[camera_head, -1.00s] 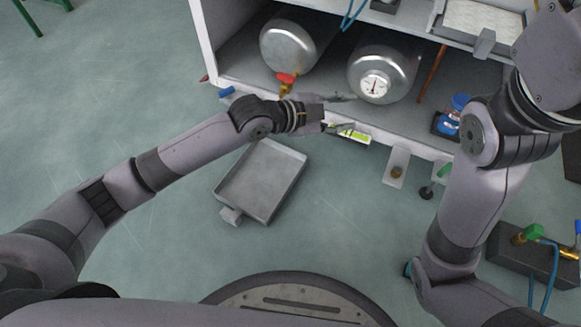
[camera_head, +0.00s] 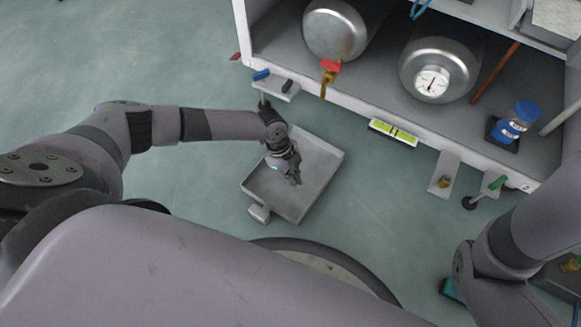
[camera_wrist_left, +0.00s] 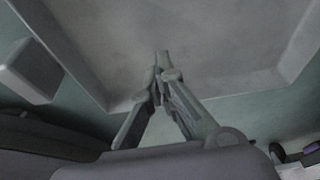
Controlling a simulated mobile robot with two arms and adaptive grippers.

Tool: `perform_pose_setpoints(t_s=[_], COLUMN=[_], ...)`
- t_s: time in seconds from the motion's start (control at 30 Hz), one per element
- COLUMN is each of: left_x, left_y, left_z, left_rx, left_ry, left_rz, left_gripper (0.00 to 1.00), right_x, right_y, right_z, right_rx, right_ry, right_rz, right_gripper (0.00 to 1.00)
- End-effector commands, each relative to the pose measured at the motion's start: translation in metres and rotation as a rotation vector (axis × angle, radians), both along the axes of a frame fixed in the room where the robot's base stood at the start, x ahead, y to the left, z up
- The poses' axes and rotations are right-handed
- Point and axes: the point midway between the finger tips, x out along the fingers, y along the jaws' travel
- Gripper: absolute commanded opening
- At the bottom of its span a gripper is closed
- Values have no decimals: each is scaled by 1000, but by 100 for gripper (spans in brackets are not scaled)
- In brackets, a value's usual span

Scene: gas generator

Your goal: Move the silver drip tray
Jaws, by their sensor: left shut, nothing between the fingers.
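The silver drip tray (camera_head: 318,172) is a shallow rectangular tray with a small block-shaped tab (camera_head: 259,213) at its near left corner. It lies on the green floor in front of the shelf unit. My left gripper (camera_head: 295,179) is over the tray's interior, pointing down, with its fingers shut and empty. In the left wrist view the closed fingertips (camera_wrist_left: 162,58) show against the tray floor (camera_wrist_left: 190,30), and the tab (camera_wrist_left: 28,70) is at the left. I cannot tell whether the fingertips touch the tray. My right gripper is out of view; only my right arm shows.
The shelf unit (camera_head: 350,107) behind the tray holds two silver tanks (camera_head: 335,28) (camera_head: 440,65) and a blue-capped bottle (camera_head: 515,122). A green-yellow level (camera_head: 393,132) sits on its front edge. Brackets with valves (camera_head: 444,175) stick out at the right. Floor to the left is clear.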

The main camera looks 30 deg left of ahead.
Motion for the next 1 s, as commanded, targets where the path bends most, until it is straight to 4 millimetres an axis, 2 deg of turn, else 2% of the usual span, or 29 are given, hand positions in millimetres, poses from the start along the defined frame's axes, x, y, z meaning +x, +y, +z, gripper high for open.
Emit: perform_pose_setpoints(t_s=[0.03, 0.13, 0.3, 0.5, 0.87, 0.97, 1.0], left_x=[0, -1, -3, -4, -5, -6, -8], left_y=[-3, -9, -35, -47, -49, -61, -70], left_z=[-17, -36, -31, -28, -26, -24, -23], left_rx=[0, -1, -1, 0, 0, -3, -5], left_ry=[1, -1, -2, -2, -1, 1, 2], left_rz=[-1, -1, -4, 0, 0, -2, -3], left_gripper=[0, 0, 0, 0, 0, 0, 0], right_x=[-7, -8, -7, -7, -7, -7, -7], right_y=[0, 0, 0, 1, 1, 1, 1], right_z=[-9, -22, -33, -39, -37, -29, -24], right_rx=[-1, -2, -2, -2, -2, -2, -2], right_ry=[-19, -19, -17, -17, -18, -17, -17], right_rz=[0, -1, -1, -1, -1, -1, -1], right_gripper=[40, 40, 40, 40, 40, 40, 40])
